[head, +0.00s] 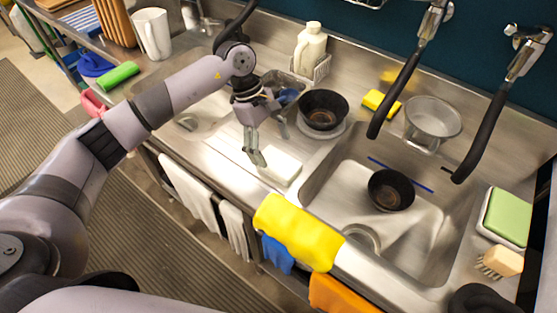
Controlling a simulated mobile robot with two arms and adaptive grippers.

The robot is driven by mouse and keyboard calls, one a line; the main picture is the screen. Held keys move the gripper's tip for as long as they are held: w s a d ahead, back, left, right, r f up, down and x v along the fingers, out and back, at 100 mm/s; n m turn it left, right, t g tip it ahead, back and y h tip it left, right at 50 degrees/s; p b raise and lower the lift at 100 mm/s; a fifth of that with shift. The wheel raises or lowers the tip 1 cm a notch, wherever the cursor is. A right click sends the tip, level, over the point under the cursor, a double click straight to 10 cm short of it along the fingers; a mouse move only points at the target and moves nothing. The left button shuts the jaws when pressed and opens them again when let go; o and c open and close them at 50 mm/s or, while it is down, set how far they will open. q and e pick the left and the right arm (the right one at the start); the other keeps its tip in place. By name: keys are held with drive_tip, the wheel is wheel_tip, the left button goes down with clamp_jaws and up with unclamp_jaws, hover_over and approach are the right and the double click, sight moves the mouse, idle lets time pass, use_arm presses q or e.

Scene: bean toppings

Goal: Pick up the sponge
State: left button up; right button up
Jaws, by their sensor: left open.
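My left gripper (268,142) reaches in from the left over the steel counter, fingers down, open and empty. A pale, off-white block (279,166) lies on the counter just beside its fingertips; I cannot tell whether it is a sponge. A yellow sponge-like block (382,103) lies behind the sink near the back wall. A green block (119,75) lies on the counter at the far left. A green-topped pad (508,215) lies at the right edge. My right gripper is not in view.
A black bowl (324,109) stands right of the gripper. Another dark bowl (390,189) sits in the sink (335,205). A yellow cloth (299,231) hangs over the front edge. Two black-handled sprayers (396,92) (487,131) hang over the back. A brush (499,263) lies at right.

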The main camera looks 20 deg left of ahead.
sight(277, 162)
use_arm(q)
drive_tip(key=shift+s+d+f+p, duration=0.15)
drive_tip(key=shift+d+f+p, duration=0.1)
drive_tip(key=shift+f+p, duration=0.25)
drive_tip(key=p+x, duration=0.2)
drive_tip(key=x, duration=0.1)
drive_tip(key=shift+d+f, duration=0.25)
drive_tip(key=shift+f, duration=0.4)
drive_tip(key=shift+f+b, duration=0.25)
drive_tip(key=shift+b, duration=0.4)
drive_tip(key=shift+s, duration=0.2)
drive_tip(key=c, duration=1.1)
drive_tip(key=shift+c, duration=0.2)
